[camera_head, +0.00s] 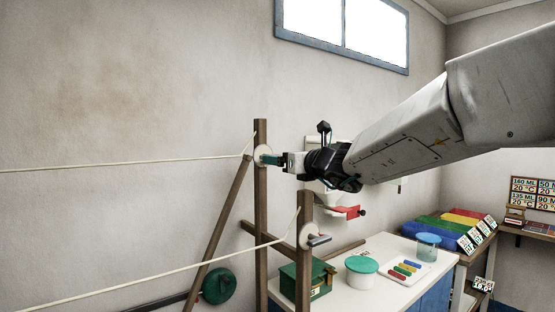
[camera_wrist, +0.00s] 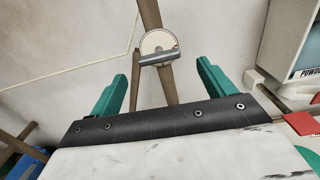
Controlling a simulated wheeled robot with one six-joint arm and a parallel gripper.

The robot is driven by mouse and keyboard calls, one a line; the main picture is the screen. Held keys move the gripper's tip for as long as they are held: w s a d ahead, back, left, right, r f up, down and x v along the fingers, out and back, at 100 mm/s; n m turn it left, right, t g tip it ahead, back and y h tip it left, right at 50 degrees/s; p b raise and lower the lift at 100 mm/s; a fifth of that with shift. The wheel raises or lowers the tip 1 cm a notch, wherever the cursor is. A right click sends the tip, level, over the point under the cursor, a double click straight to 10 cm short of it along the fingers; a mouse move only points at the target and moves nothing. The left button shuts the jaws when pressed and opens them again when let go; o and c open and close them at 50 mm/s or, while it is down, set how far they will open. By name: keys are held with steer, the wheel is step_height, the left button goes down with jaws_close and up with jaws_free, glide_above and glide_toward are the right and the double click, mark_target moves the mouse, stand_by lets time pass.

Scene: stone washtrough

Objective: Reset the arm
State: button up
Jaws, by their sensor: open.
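My arm reaches in from the right in the head view. My gripper (camera_head: 268,159) has teal fingers and is close to the upper white pulley disc (camera_head: 262,152) on the taller wooden post (camera_head: 260,205). In the wrist view my gripper (camera_wrist: 162,70) has its fingers spread apart with nothing between them. A white disc with a grey metal handle (camera_wrist: 159,58) is on a wooden post beyond the fingertips. Whether any finger touches the disc or handle cannot be told.
A second post (camera_head: 304,250) carries another disc with a handle (camera_head: 312,238). Pale lines (camera_head: 120,162) run left from the posts. A white table (camera_head: 330,295) holds a green box (camera_head: 305,278), a teal-lidded tub (camera_head: 361,268) and a tray of coloured bars (camera_head: 405,270). A red piece (camera_head: 347,211) is below my arm.

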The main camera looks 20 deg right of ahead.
steer(key=shift+s+d, duration=0.1)
steer(key=shift+s, duration=0.25)
steer(key=s+a+f+n+g+y, duration=0.2)
steer(key=s+a+f+n+g, duration=0.35)
steer(key=s+n, duration=0.45)
steer(key=s+a+f+n+g+y, duration=0.2)
steer(key=s+a+f+n+g, duration=0.3)
steer(key=s+n, duration=0.45)
steer(key=s+d+f+n+g+h, duration=0.1)
steer(key=s+d+f+n+h, duration=0.2)
steer(key=s, duration=0.4)
steer(key=s+d+f+n+g+h, duration=0.2)
steer(key=s+d+f+n+h, duration=0.1)
steer(key=s+d+f+n, duration=0.1)
steer(key=s+d+f+n+g+h, duration=0.2)
steer(key=s+f+n, duration=0.4)
steer(key=s, duration=0.5)
steer(key=shift+d+f+h, duration=0.55)
steer(key=shift+d+h, duration=0.25)
steer(key=shift+d, duration=0.1)
